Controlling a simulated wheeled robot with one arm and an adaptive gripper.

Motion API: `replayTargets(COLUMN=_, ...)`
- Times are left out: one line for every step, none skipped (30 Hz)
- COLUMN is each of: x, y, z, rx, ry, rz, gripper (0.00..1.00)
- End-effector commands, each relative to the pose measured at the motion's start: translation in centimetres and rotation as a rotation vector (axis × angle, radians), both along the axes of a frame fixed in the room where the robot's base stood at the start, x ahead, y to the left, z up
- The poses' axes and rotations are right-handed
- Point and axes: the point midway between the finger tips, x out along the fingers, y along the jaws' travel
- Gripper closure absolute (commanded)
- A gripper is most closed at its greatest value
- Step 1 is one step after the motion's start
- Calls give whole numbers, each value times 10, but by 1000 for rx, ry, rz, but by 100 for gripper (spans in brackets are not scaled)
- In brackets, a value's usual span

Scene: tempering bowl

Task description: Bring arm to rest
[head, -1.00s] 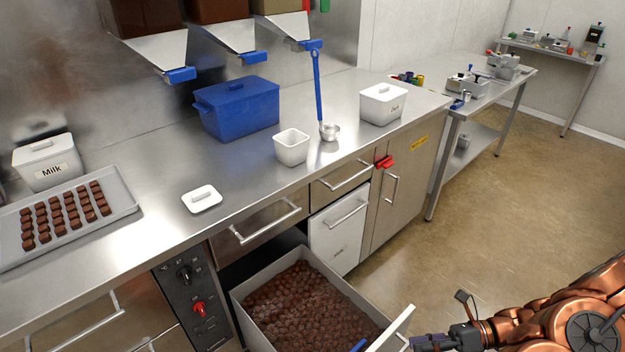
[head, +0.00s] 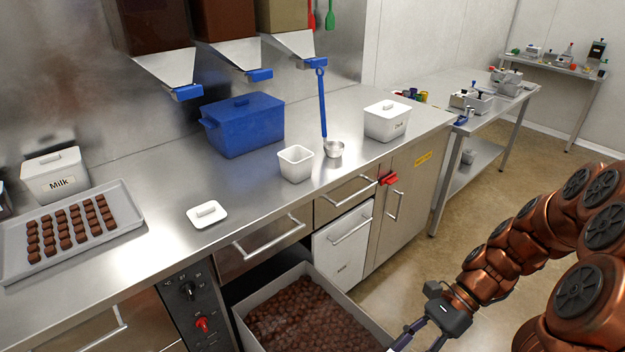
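My copper-coloured arm (head: 500,268) comes in from the right side, over the floor in front of the counter. My gripper (head: 418,343) is at the bottom edge of the head view, beside the right side of the pulled-out drawer (head: 357,318). Its two dark fingers are spread apart with a gap between them, and I see nothing held. The very tips are at or past the picture's edge. The drawer is full of brown chocolate pieces (head: 305,318); its front panel is out of view.
Floor at right is free.

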Motion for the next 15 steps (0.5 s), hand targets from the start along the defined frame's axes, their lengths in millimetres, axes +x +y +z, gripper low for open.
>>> replayTargets(x=-3, y=3, z=7, rx=-12, ry=-32, rz=40, gripper=60)
replayTargets(x=-5, y=5, z=10, rx=-19, ry=-53, rz=64, gripper=60)
replayTargets(x=-7, y=6, z=14, rx=-27, ry=-78, rz=94, gripper=60)
replayTargets(x=-9, y=7, z=17, rx=-34, ry=-96, rz=118, gripper=60)
replayTargets(x=-12, y=8, z=19, rx=-39, ry=-112, rz=142, gripper=60)
replayTargets(x=-15, y=10, z=23, rx=-48, ry=-137, rz=173, gripper=60)
replayTargets(x=-17, y=11, z=26, rx=-56, ry=-155, rz=197, gripper=60)
replayTargets(x=-19, y=12, z=29, rx=-61, ry=-173, rz=220, gripper=60)
replayTargets(x=-22, y=13, z=32, rx=-67, ry=-195, rz=251, gripper=60)
replayTargets(x=-24, y=14, z=35, rx=-73, ry=-212, rz=274, gripper=60)
replayTargets(x=-27, y=15, z=38, rx=-79, ry=-229, rz=298, gripper=60)
replayTargets(x=-30, y=16, z=41, rx=-86, ry=-252, rz=330, gripper=60)
replayTargets(x=-33, y=17, z=44, rx=-92, ry=-267, rz=353, gripper=60)
replayTargets(x=-35, y=17, z=46, rx=-97, ry=-283, rz=376, gripper=60)
replayTargets(x=-38, y=18, z=49, rx=-105, ry=-305, rz=409, gripper=60)
